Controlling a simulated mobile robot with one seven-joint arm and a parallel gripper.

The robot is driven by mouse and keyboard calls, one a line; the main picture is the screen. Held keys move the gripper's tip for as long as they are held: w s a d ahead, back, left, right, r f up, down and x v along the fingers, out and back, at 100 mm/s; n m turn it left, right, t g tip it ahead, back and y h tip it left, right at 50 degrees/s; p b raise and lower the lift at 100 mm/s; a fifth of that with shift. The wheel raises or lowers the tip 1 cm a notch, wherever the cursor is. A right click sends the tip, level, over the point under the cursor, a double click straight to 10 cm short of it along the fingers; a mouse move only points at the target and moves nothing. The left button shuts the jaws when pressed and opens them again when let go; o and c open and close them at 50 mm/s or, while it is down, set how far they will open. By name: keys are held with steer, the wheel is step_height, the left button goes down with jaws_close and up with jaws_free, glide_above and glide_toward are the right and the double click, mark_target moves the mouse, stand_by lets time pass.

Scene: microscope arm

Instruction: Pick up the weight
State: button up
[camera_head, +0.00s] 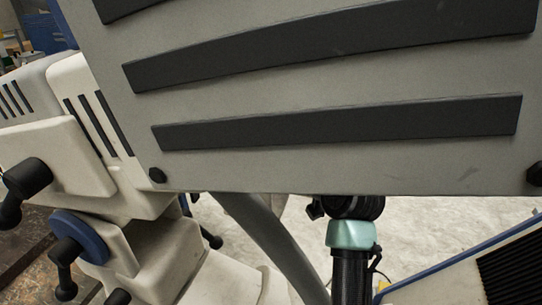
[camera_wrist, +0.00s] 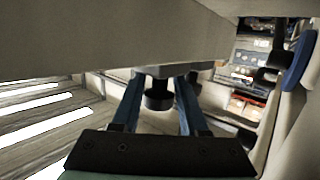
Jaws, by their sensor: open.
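In the wrist view my gripper (camera_wrist: 163,77) is open, its two blue fingers reaching away from the dark mounting plate. A short dark round piece (camera_wrist: 158,99) shows between the fingers, with a gap on each side. I cannot tell for sure whether this piece is the weight. The fingertips are close under a pale overhanging body (camera_wrist: 90,40). In the head view no fingers show, and I make out nothing there that is clearly the weight.
A large grey panel with dark slats (camera_head: 320,100) fills the upper head view. A white machine (camera_head: 75,160) with black handles and a blue hub (camera_head: 78,235) stands at left. A slanted grey tube (camera_head: 270,240) runs below the panel. Pale floor (camera_head: 435,225) shows at lower right.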

jaws_close()
stand_by(1.0)
steer(key=shift+r, duration=0.25)
